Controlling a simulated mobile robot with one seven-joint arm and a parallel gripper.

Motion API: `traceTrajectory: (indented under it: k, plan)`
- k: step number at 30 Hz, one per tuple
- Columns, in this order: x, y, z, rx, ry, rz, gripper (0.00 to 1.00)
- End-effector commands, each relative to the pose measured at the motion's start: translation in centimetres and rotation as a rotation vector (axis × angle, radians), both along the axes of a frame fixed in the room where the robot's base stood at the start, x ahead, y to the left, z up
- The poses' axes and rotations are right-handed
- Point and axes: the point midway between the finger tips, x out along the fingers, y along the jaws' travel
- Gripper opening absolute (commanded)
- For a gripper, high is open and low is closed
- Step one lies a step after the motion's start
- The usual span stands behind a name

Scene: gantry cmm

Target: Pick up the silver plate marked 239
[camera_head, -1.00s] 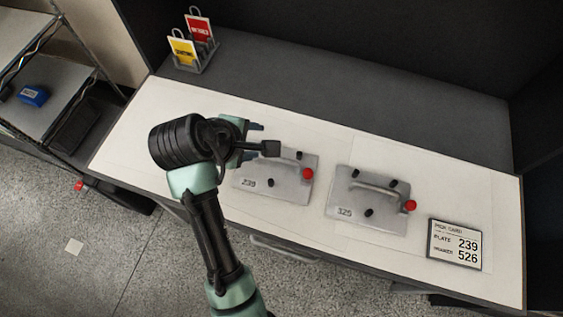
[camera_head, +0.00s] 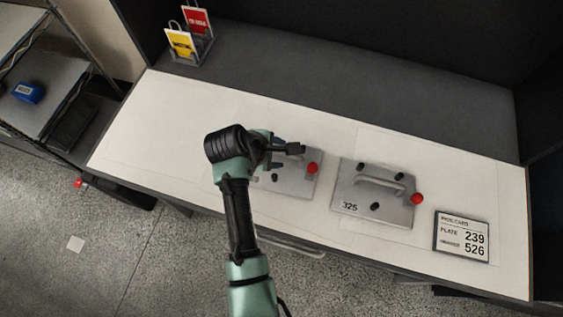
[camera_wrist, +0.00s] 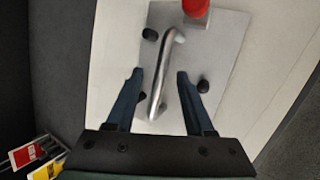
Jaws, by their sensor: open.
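The silver plate marked 239 (camera_head: 298,181) lies flat on the white bench top, partly hidden by my arm in the head view; its number is covered now. It has a bar handle, black knobs and a red knob (camera_head: 312,168). In the wrist view the plate (camera_wrist: 218,55) shows with its handle (camera_wrist: 163,75) running between my open fingers. My gripper (camera_wrist: 156,74) is open above the plate, one finger on each side of the handle, not closed on it. A second silver plate, marked 325 (camera_head: 375,205), lies to the right.
A pick card (camera_head: 462,237) reading plate 239 and number 526 lies at the right of the bench (camera_head: 150,120). A rack with yellow (camera_head: 181,44) and red (camera_head: 196,20) tags stands at the back left. A shelf with a blue box (camera_head: 28,92) is at far left.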

Motion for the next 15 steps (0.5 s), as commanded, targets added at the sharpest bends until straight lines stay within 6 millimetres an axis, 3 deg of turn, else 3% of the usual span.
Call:
traceTrajectory:
  k: [4,15]
  plan:
    - [0.40,-0.39,-1.01,0.000,0.000,-0.001,0.53]
    - [0.43,-0.42,-1.04,0.000,-0.001,-0.001,0.53]
